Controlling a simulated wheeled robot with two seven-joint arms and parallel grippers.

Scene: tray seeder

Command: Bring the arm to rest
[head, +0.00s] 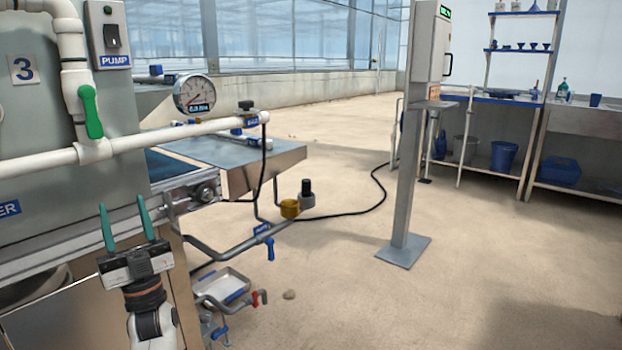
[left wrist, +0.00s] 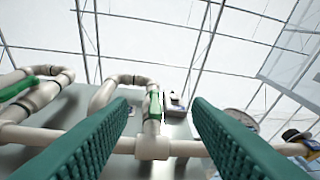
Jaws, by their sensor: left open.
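My left gripper (head: 124,224) is at the lower left of the head view, in front of the tray seeder (head: 40,130). Its two green fingers point up and stand apart with nothing between them. In the left wrist view the fingers (left wrist: 160,125) show large and spread, with the seeder's white pipes behind them. A green valve handle (head: 90,112) sits on the white pipe above the gripper, and it also shows between the fingers in the left wrist view (left wrist: 154,104). My right gripper is in neither view.
A pressure gauge (head: 194,95) and white pipe (head: 190,132) reach out to the right above the gripper. Lower pipes with a blue valve (head: 269,248) and a red valve (head: 257,298) stick out low. A grey post (head: 408,140) stands at centre right. Open floor (head: 340,290) lies between.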

